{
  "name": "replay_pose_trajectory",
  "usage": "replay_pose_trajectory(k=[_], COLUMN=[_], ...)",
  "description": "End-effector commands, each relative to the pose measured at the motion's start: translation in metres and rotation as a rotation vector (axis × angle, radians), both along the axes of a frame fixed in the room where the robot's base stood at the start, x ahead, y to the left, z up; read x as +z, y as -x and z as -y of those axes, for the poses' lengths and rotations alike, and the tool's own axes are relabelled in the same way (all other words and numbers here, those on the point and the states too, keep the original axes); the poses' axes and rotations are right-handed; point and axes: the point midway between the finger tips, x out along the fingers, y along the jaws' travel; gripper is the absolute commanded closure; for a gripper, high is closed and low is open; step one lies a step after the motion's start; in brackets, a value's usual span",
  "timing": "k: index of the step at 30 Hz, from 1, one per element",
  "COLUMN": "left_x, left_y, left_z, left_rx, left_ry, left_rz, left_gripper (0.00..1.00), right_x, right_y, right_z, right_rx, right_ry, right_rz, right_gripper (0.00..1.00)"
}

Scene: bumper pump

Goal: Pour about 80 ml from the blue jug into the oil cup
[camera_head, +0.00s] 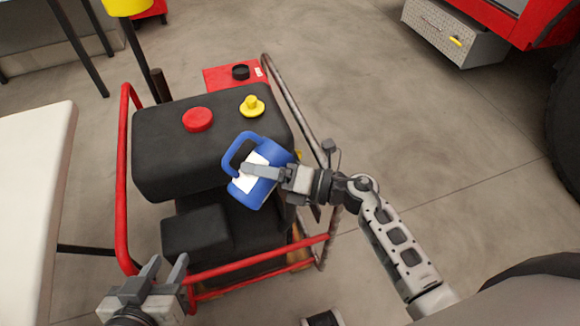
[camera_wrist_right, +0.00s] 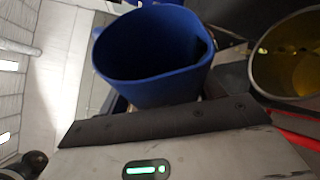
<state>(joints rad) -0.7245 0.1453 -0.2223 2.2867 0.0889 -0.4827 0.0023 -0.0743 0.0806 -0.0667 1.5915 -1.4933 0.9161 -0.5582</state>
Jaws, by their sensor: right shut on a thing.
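The blue jug (camera_head: 270,151) is held over the front edge of the black-topped machine (camera_head: 160,150), and its handle points to the upper left. My right gripper (camera_head: 252,170) is shut on it across a white patch. In the right wrist view the jug (camera_wrist_right: 150,90) shows its open mouth and dark blue inside; no liquid can be made out. Its exact tilt is unclear. A small black round piece (camera_head: 240,72) on a red plate behind the machine may be the oil cup; the jug is apart from it. My left gripper (camera_head: 167,267) is open and empty at the lower left.
A white table (camera_head: 35,190) is at the left, and a yellow thing on a pole (camera_head: 127,6) is at the upper left.

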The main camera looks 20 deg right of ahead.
Motion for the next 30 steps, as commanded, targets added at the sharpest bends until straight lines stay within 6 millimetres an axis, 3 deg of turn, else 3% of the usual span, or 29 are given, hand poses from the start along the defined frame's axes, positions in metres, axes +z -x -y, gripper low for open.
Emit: replay_pose_trajectory(k=[26,30], left_x=[-0.0011,-0.0033], left_y=[-0.0018,-0.0018], left_z=[-0.0005,-0.0005], left_rx=[0.001,0.001], left_ry=[-0.001,-0.001], left_rz=[0.001,0.002], left_gripper=[0.64,0.64], right_x=[0.0003,-0.0074], right_y=[-0.0005,0.0004], right_z=[-0.0008,0.0004], right_rx=[0.000,0.002], right_ry=[-0.009,0.068], right_rz=[-0.003,0.041], right_gripper=[0.63,0.63])
